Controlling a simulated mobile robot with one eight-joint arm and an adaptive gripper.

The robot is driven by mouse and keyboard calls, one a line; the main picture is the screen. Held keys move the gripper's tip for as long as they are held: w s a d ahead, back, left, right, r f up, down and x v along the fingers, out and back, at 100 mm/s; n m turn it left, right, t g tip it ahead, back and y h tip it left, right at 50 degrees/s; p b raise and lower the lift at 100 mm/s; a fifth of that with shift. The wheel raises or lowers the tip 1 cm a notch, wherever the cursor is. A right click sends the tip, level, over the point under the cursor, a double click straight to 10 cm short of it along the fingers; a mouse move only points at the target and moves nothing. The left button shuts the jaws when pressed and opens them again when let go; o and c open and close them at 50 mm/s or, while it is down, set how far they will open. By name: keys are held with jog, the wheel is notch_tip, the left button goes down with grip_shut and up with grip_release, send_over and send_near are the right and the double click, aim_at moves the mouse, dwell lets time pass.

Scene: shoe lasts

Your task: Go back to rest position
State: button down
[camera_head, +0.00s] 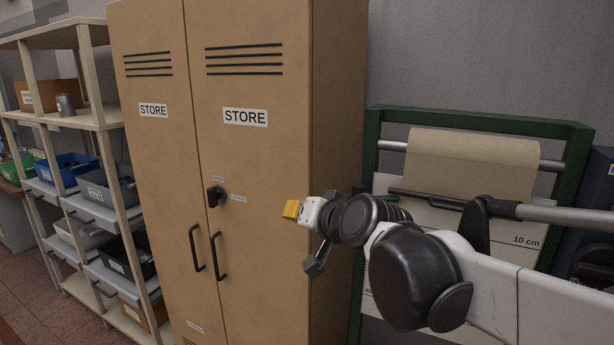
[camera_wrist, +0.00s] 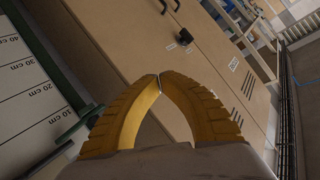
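My gripper (camera_head: 291,209) is at the end of my outstretched arm, in front of the right door of the tan store cabinet (camera_head: 262,165) in the head view. In the wrist view the two yellow ribbed fingers of my gripper (camera_wrist: 160,78) meet at their tips. It is shut, with nothing seen between the fingers. The cabinet (camera_wrist: 120,32) also shows beyond the fingertips in the wrist view, tilted. How far the fingers are from the cabinet is hard to tell.
The cabinet doors are closed, with a dark knob (camera_head: 215,196) and two black handles (camera_head: 218,256). A shelf rack (camera_head: 98,118) with several bins stands at the left. A green-framed paper roll stand (camera_head: 372,150) is behind my arm at the right.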

jog(key=s+d+f+g+h, duration=0.2)
jog(key=s+d+f+h, duration=0.1)
jog(key=s+d+f, duration=0.6)
jog(key=s+d+f+g+h, duration=0.3)
jog(key=s+d+f, duration=0.6)
jog(key=s+d, duration=0.3)
jog(key=s, duration=0.2)
jog(key=shift+s+d+f+n, duration=0.15)
jog(key=shift+s+f+n, duration=0.15)
jog(key=shift+s, duration=0.1)
